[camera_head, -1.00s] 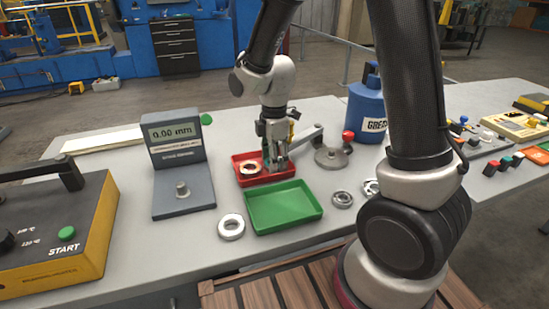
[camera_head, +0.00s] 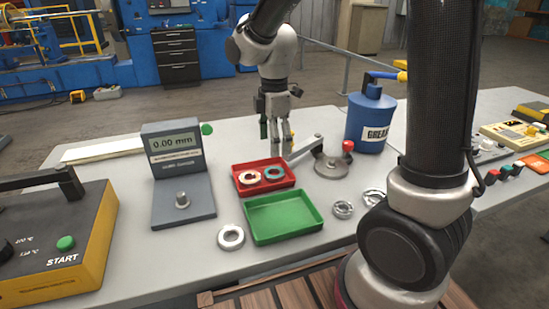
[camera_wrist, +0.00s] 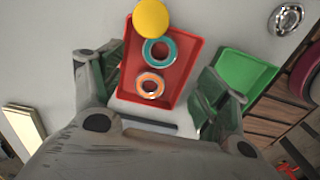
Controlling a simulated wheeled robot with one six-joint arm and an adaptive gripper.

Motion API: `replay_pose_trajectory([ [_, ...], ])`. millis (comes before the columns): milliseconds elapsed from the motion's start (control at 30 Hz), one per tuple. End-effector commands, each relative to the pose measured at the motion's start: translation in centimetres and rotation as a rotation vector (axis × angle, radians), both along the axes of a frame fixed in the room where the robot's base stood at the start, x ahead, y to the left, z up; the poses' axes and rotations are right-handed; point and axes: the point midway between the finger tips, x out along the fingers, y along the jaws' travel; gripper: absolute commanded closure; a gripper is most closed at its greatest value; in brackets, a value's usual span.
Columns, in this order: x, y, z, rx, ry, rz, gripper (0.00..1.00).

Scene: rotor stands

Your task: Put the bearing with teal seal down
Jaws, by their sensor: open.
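The bearing with teal seal (camera_head: 274,174) lies in the red tray (camera_head: 291,183), beside a bearing with an orange seal (camera_head: 249,177). In the wrist view the teal-sealed bearing (camera_wrist: 159,51) lies flat in the red tray (camera_wrist: 186,75), with the orange-sealed bearing (camera_wrist: 150,85) nearer to me. My gripper (camera_head: 276,136) is above and behind the red tray, open and empty, apart from both bearings. Its spread fingers (camera_wrist: 155,85) show on either side of the tray in the wrist view. A yellow round thing covers part of the tray's far edge there.
An empty green tray (camera_head: 283,217) stands in front of the red one. Loose bearings lie beside it, left (camera_head: 231,237) and right (camera_head: 343,209). A gauge stand (camera_head: 180,170), a lever device (camera_head: 331,164) and a blue grease can (camera_head: 370,120) stand nearby.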

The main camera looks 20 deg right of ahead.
Motion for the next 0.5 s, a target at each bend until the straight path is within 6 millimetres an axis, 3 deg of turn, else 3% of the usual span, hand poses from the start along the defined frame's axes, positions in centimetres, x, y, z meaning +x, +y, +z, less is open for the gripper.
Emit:
replay_pose_trajectory([
  [133,0.0,0.0,2.2,0.001,-0.002,0.0,0.25],
  [367,-0.1,-0.1,3.2,0.0,0.0,-0.006,0.25],
  [500,-1.3,-1.9,4.9,0.014,-0.033,-0.132,0.25],
])
